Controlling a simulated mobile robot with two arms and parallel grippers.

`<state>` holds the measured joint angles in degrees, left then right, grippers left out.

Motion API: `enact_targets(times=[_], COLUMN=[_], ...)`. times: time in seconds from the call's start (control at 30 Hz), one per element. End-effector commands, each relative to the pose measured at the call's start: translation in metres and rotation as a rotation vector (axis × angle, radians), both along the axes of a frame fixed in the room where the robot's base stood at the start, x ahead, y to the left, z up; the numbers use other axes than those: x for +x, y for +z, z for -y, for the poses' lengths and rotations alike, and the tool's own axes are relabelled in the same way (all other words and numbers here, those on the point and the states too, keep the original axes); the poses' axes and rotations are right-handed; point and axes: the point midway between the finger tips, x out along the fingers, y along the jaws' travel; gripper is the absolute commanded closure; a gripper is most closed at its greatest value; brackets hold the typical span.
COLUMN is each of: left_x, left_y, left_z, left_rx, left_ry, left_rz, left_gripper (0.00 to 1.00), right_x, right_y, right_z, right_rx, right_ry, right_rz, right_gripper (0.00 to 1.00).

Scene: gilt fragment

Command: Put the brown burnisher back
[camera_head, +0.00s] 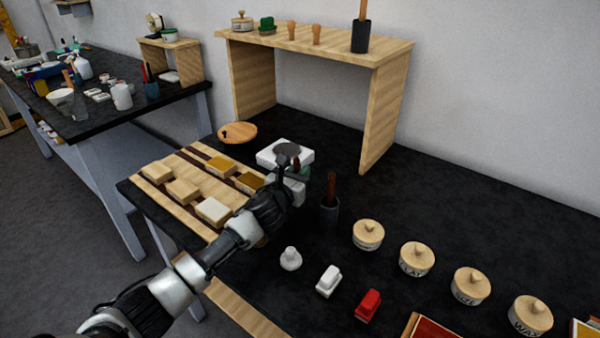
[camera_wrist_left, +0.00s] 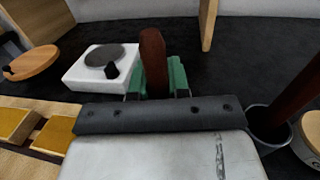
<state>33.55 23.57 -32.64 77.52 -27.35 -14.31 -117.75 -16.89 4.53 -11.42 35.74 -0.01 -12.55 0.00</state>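My left gripper (camera_head: 300,172) is over the work table, in front of the white scale and left of a dark cup (camera_head: 329,212). In the left wrist view its green fingertips (camera_wrist_left: 160,80) are closed around a brown handle (camera_wrist_left: 152,55), which looks like the brown burnisher and stands upright. Its lower end is hidden behind the gripper. Another brown handle (camera_head: 331,188) leans in the dark cup, which also shows at the right of the left wrist view (camera_wrist_left: 266,128). My right gripper is not in view.
The white scale (camera_head: 270,154) with a grey plate is just behind the gripper. A slatted wooden board (camera_head: 190,160) with several blocks lies left. Several lidded pots (camera_head: 368,236) stand right. A wooden shelf (camera_head: 385,115) stands behind, bearing another dark cup (camera_head: 361,37).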

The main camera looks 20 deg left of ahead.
Motion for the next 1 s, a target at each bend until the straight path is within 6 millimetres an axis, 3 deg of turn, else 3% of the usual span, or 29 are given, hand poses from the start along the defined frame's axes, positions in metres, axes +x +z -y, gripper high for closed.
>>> enact_targets(times=[0.03, 0.17, 0.53, 0.67, 1.0], left_x=[0.0, 0.0, -0.005, -0.023, -0.092], left_y=[0.0, 0.0, 0.001, 0.001, 0.0], left_z=[0.0, 0.0, -0.001, -0.005, -0.017], left_rx=[0.0, 0.0, 0.001, 0.002, 0.002], left_ry=[0.0, 0.0, 0.0, -0.001, -0.002], left_rz=[-0.001, -0.001, -0.001, -0.001, -0.002], left_gripper=[0.76, 0.58, 0.58, 0.58, 0.58], right_x=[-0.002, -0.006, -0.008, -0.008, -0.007], right_y=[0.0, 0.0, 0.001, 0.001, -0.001], right_z=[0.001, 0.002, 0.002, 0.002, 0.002], right_rx=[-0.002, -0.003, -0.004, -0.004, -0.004], right_ry=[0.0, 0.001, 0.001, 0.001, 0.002], right_rz=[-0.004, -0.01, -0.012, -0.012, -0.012], right_gripper=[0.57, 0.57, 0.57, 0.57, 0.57])
